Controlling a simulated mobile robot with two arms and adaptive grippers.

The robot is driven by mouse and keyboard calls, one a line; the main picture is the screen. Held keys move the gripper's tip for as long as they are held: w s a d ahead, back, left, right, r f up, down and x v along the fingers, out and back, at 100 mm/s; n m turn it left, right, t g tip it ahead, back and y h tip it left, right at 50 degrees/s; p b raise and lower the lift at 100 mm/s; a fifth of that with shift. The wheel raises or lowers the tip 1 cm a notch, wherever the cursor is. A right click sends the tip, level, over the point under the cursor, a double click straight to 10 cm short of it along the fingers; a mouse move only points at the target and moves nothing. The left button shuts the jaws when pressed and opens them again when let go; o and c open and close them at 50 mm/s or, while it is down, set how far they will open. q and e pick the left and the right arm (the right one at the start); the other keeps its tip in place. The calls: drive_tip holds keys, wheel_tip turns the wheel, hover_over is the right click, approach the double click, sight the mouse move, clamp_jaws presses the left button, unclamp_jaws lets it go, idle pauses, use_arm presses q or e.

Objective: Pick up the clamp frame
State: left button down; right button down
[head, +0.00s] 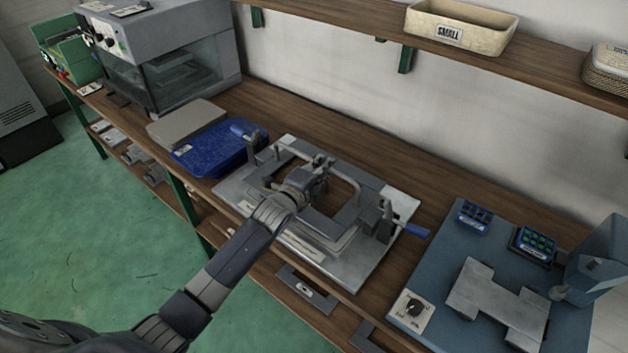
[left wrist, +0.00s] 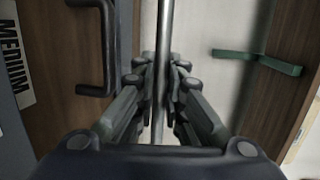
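The clamp frame (head: 352,190) is a grey metal frame with upright bent handles. It is at the base plate (head: 233,189) on the bench. My left gripper (head: 320,167) reaches over the plate from the front, at the middle of the frame. In the left wrist view, the fingers are close together on either side of a thin grey bar (left wrist: 161,40), which looks like part of the clamp frame seen edge-on. They appear shut on it. A dark bent handle (left wrist: 106,50) stands left of the fingers. My forearm hides part of the plate. My right gripper is not in view.
A blue tray (head: 215,150) and a grey panel (head: 185,122) lie left of the plate. A blue-handled lever (head: 415,231) sticks out at right. A blue station (head: 440,262) stands further right. A shelf (head: 350,38) runs above along the wall.

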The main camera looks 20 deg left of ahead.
use_arm(q)
drive_tip(key=shift+s+r, duration=0.1)
drive_tip(key=shift+r, duration=0.05)
drive_tip(key=s+a+r, duration=0.1)
drive_tip(key=s+r, duration=0.3)
drive_tip(key=s, duration=0.3)
drive_tip(key=s+a+r, duration=0.1)
drive_tip(key=s+r, duration=0.2)
drive_tip(key=s, duration=0.3)
drive_tip(key=shift+s+a+r+b, duration=0.2)
drive_tip(key=shift+s+r+b, duration=0.15)
drive_tip(key=shift+r+b, duration=0.1)
